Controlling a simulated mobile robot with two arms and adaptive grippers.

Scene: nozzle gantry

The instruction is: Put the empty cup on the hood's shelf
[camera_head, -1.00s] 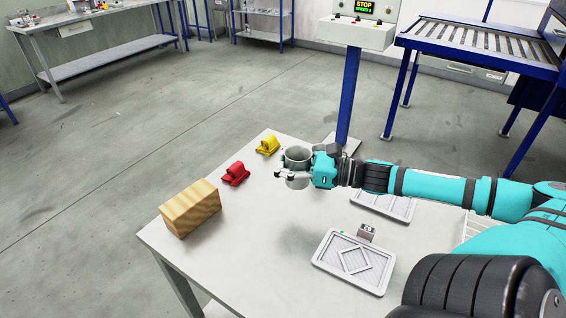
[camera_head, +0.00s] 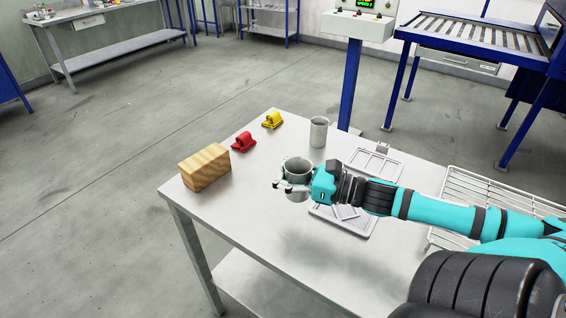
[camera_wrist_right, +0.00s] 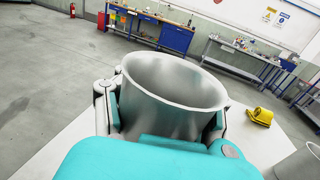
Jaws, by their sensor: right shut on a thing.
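My right gripper (camera_head: 290,185) is shut on a grey metal cup (camera_head: 298,168) and holds it upright above the table. In the right wrist view the cup (camera_wrist_right: 175,90) sits between the fingers; the part of its inside that shows looks bare, but its bottom is hidden. A second grey cup (camera_head: 318,133) stands on the table behind it; its edge also shows in the right wrist view (camera_wrist_right: 300,165). I cannot make out a hood or its shelf for certain. My left gripper is not in view.
The table (camera_head: 255,215) holds a wooden block (camera_head: 205,167), a red piece (camera_head: 243,143), a yellow piece (camera_head: 272,120) and two grey trays, one (camera_head: 374,163) farther back and one (camera_head: 355,222) partly behind my arm. A wire rack (camera_head: 490,190) lies at the right.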

